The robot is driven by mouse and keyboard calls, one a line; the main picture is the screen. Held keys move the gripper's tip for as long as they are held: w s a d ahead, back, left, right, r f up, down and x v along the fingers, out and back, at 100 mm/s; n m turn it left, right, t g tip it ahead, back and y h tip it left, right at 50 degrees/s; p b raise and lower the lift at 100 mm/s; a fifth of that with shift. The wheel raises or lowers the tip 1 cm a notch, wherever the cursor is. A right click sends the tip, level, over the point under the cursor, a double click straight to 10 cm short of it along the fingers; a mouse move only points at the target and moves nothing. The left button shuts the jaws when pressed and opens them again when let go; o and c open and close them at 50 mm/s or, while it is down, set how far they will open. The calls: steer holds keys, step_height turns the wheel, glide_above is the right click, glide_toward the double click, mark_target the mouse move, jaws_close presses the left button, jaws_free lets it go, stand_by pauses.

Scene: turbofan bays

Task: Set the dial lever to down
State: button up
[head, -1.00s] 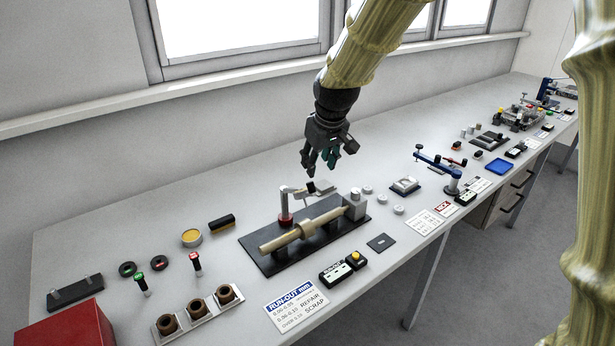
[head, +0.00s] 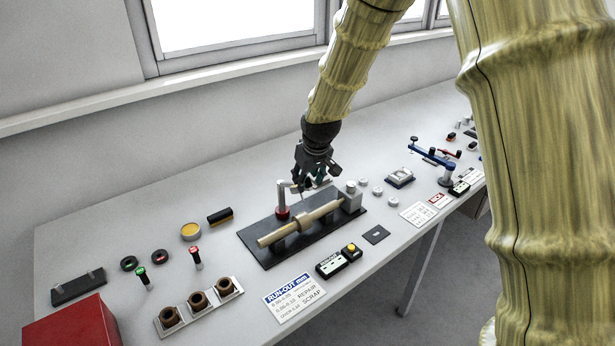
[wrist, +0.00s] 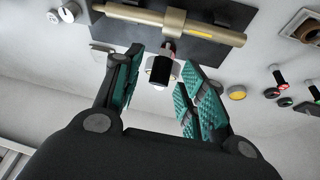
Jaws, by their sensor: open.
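The run-out fixture is a dark base plate (head: 270,255) with a brass-coloured shaft (head: 300,229) lying along it. A grey post (head: 282,197) with a red collar stands behind the shaft and carries the dial arm at its top. My gripper (head: 312,184) is over the back of the fixture, close to this arm, and hides part of it. In the wrist view a dark cylindrical piece with a pale end (wrist: 160,70), apparently part of the dial lever, shows between the open green-padded fingers (wrist: 158,85). I cannot tell whether they touch it. The lever's exact position is unclear.
A run-out card (head: 294,298) and a small box with a yellow button (head: 350,251) lie in front. A tray of brown bushings (head: 198,307), red and green handled tools and a red box (head: 72,322) are left. Small grey discs (head: 377,191) and a blue-armed stand (head: 430,155) are right.

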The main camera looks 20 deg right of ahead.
steer(key=shift+w+f, duration=0.1)
steer(key=shift+f, duration=0.25)
jaws_close()
